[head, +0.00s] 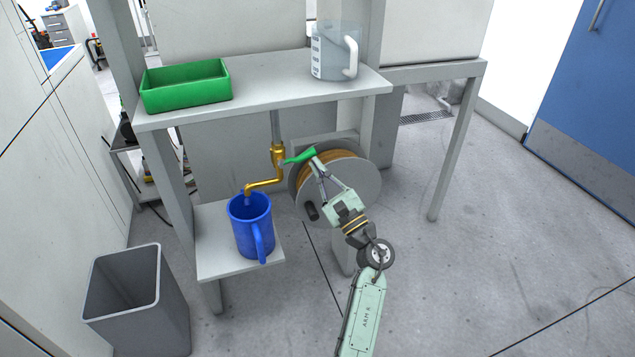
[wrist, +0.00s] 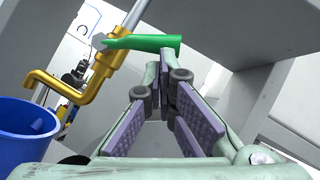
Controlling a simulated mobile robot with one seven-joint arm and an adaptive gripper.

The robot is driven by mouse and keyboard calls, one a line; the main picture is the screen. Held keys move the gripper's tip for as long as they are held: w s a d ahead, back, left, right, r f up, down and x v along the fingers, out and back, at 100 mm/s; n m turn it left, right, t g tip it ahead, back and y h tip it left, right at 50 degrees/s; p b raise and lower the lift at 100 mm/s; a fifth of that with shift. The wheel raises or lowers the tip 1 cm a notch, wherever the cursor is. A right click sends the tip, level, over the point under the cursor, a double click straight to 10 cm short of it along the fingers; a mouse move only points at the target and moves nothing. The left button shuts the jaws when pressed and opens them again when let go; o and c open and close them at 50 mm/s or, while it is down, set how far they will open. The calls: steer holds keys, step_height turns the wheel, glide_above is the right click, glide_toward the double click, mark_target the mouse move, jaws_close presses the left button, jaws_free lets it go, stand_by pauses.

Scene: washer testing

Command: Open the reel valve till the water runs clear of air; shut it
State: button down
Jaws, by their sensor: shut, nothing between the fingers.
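The reel valve is a brass body (head: 278,155) on a grey pipe, with a green lever (head: 301,156) pointing right. In the wrist view the lever (wrist: 145,42) lies sideways beyond my fingertips. My gripper (head: 314,165) is shut and empty, its tips close to the lever's free end; I cannot tell if they touch. The brass spout (head: 262,184) bends down over a blue jug (head: 250,228); the spout (wrist: 62,88) and jug (wrist: 25,135) also show at left in the wrist view. I cannot make out whether water runs.
A hose reel (head: 367,186) stands just behind and right of my gripper. The shelf (head: 270,88) above carries a green tray (head: 187,86) and a clear measuring jug (head: 334,52). The blue jug stands on a low shelf (head: 215,262). A grey bin (head: 137,300) is front left. Floor at right is clear.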

mark_target(314, 155)
steer(key=r+n+g+b, duration=0.1)
steer(key=n+b, duration=0.1)
steer(key=r+n+g+y+b, duration=0.1)
steer(key=n+g+b, duration=0.1)
steer(key=n, duration=0.1)
steer(key=r+n+g+b, duration=0.1)
steer(key=n+b, duration=0.1)
steer(key=n, duration=0.1)
steer(key=shift+s+a+r+g+y, duration=0.1)
steer(key=shift+a+r+g+y, duration=0.1)
steer(key=shift+g+y, duration=0.1)
steer(key=shift+s+a+r+n+g+b, duration=0.1)
steer(key=shift+a+r+n+g+b, duration=0.3)
steer(key=shift+n+b, duration=0.35)
steer(key=shift+s+a+r+n+g+b, duration=0.1)
steer(key=shift+a+r+n+g+b, duration=0.05)
steer(key=shift+r+n+g+b, duration=0.45)
steer(key=shift+s+a+r+n+g+b, duration=0.1)
steer(key=shift+a+r+n+g+b, duration=0.25)
steer(key=shift+n+b, duration=0.5)
steer(key=shift+r, duration=0.1)
